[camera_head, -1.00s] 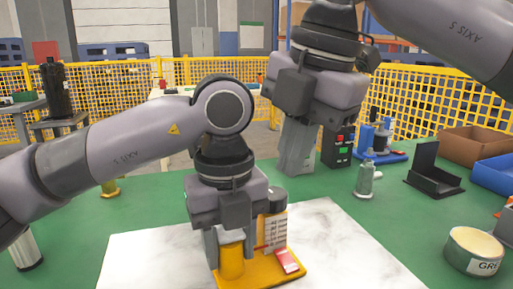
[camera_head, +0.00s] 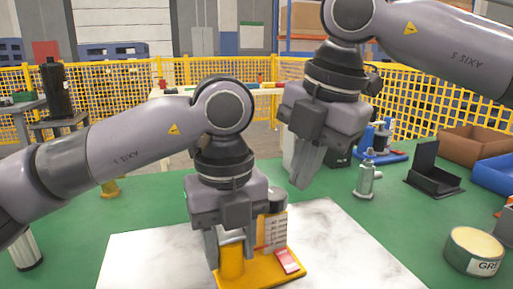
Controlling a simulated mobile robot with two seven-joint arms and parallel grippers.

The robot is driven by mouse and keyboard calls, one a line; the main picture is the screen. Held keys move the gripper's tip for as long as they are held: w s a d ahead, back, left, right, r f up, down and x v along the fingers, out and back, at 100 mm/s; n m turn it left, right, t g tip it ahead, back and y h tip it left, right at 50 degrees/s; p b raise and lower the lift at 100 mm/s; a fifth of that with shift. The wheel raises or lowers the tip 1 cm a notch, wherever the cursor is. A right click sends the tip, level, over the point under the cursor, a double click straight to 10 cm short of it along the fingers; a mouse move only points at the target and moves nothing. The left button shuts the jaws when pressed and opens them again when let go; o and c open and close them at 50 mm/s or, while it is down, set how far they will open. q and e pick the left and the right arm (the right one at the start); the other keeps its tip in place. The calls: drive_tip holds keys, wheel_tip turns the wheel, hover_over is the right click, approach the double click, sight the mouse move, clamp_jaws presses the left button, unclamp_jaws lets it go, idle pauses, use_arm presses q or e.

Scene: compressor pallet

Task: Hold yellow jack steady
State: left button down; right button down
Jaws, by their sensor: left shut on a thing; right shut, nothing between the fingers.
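The yellow jack (camera_head: 262,272) stands on the white marbled mat (camera_head: 340,250) at the front middle. It has a yellow base, a yellow cylinder (camera_head: 231,262) at its left, an upright scale plate (camera_head: 272,230) and a red piece (camera_head: 287,261) at its right. My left gripper (camera_head: 228,250) points down over the jack, with its fingers about the yellow cylinder; the gripper body hides the cylinder's top. My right gripper (camera_head: 302,182) is shut and empty, raised above the table behind and to the right of the jack.
On the green table (camera_head: 400,215), a grey-green bottle-shaped part (camera_head: 366,180) and an open black box (camera_head: 434,172) stand at right. A round tin (camera_head: 473,251) is at the front right. Brown (camera_head: 470,145) and blue (camera_head: 497,174) bins line the right edge. A yellow fence (camera_head: 110,88) stands behind.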

sight(272, 199)
drive_tip(key=shift+s+d+x, duration=0.1)
drive_tip(key=shift+x, duration=0.6)
drive_tip(key=shift+s+d+x, duration=0.1)
drive_tip(key=shift+d+x, duration=0.05)
drive_tip(key=shift+x, duration=0.5)
drive_tip(key=shift+a, duration=0.25)
drive_tip(key=shift+s+a, duration=0.15)
drive_tip(key=shift+s, duration=0.05)
drive_tip(key=shift+s+a, duration=0.3)
drive_tip(key=shift+s, duration=0.1)
drive_tip(key=shift+s, duration=0.1)
drive_tip(key=shift+a, duration=0.15)
drive_tip(key=shift+s+a, duration=0.25)
drive_tip(key=shift+a, duration=0.05)
drive_tip(key=shift+s+a, duration=0.1)
drive_tip(key=shift+a, duration=0.05)
drive_tip(key=shift+s, duration=0.1)
